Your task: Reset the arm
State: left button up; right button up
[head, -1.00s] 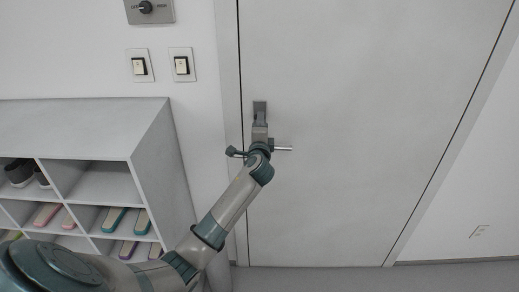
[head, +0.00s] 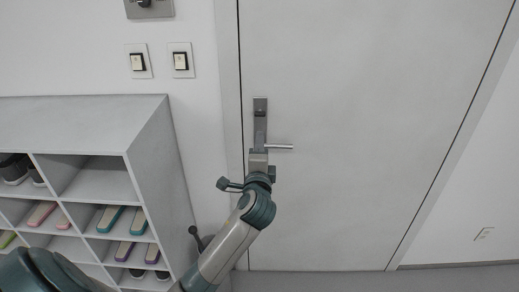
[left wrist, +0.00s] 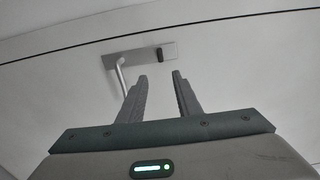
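My left arm reaches up from the bottom left in the head view. Its gripper (head: 260,140) is in front of the closed door's handle plate, just left of the silver lever (head: 280,146). In the left wrist view the two fingers of the left gripper (left wrist: 158,80) stand apart with nothing between them. The door handle (left wrist: 122,75) and its plate (left wrist: 150,54) lie beyond the fingertips there. Whether the gripper touches the handle cannot be told. My right gripper is not in view.
A grey door (head: 360,120) fills the middle. A white shoe rack (head: 160,170) with several pairs of shoes or slippers stands at the left. Two light switches (head: 137,62) (head: 181,62) are on the wall above it. The floor (head: 330,283) shows along the bottom.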

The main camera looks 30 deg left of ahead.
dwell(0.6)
pick_arm(q)
jog(key=s+d+f+g+h+b, duration=0.1)
jog(key=d+f+g+h, duration=0.15)
jog(key=f, duration=1.65)
jog(key=s+d+f+g+h+b, duration=0.1)
jog(key=s+d+f+g+h, duration=0.15)
jog(key=f, duration=1.65)
jog(key=s+d+f+n+g+h, duration=0.1)
jog(key=s+f, duration=0.2)
jog(key=f, duration=0.4)
jog(key=s+d+f+n+g, duration=0.1)
jog(key=s+f, duration=0.3)
jog(key=f, duration=0.2)
jog(key=s+d+f+n+g+h, duration=0.2)
jog(key=s+d+f+n+g, duration=0.15)
jog(key=s+f, duration=1.5)
jog(key=s+d+f+n+g, duration=0.1)
jog(key=s+f, duration=0.2)
jog(key=s, duration=0.6)
jog(key=s+d+f+n+g+b, duration=0.1)
jog(key=s+f, duration=0.3)
jog(key=s, duration=0.6)
jog(key=s+d+f+n+g+h+b, duration=0.1)
jog(key=s+f+n+g, duration=0.1)
jog(key=s, duration=0.8)
jog(key=shift+f, duration=0.7)
jog(key=shift+o, duration=0.2)
